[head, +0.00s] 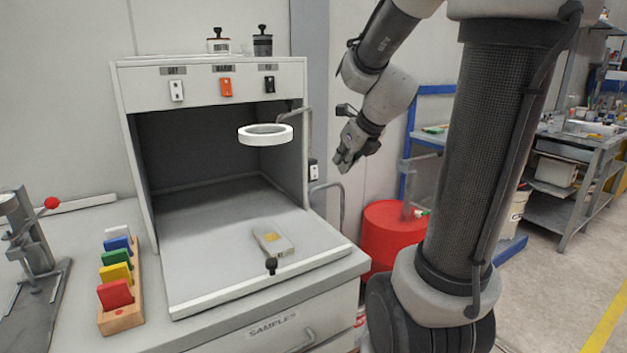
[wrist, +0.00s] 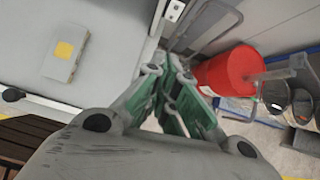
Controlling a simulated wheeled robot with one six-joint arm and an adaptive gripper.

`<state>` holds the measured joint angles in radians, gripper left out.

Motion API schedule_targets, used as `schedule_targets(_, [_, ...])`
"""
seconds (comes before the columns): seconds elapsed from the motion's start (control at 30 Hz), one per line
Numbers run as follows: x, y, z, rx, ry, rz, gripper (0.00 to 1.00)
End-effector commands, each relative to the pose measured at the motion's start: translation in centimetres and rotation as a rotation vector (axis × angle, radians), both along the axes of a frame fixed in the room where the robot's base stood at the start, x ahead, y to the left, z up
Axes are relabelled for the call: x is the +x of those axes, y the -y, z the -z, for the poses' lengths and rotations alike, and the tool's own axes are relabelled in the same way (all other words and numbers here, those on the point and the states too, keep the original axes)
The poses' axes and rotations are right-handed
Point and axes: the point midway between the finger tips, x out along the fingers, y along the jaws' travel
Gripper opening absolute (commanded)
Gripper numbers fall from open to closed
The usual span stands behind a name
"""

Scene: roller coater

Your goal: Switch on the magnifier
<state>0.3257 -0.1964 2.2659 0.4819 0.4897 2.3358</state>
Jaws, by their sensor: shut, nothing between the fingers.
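The magnifier (head: 246,138) is a white ring on a thin bent arm, hanging at the right side of the open grey cabinet. A small rocker switch (head: 313,169) sits on the cabinet's outer right side; a switch also shows at the top of the wrist view (wrist: 174,10). Three more rockers sit on the top panel: a white one (head: 177,91), an orange one (head: 226,87) and a black one (head: 269,84). I cannot read which one belongs to the magnifier. My gripper (head: 342,163) is shut and empty, to the right of the cabinet, apart from the side switch.
A grey box with a yellow label (head: 272,240) lies on the cabinet floor. A rack of coloured plates (head: 122,319) stands left. A red drum (head: 388,237) stands right, below my gripper. A bent metal rail (head: 328,187) rises beside the cabinet's right side.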

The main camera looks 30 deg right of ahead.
Motion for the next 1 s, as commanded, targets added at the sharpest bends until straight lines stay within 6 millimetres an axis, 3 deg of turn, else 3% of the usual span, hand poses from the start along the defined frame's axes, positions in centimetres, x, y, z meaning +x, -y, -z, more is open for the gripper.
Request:
schedule_targets(0.57, [0.3, 0.0, 0.4, 0.053, -0.003, 0.069, 0.0])
schedule_targets(0.77, [2.0, -0.1, 2.8, 0.053, -0.007, 0.067, 0.0])
schedule_targets(1.0, [5.3, -0.2, 6.9, 0.054, -0.006, 0.068, 0.0])
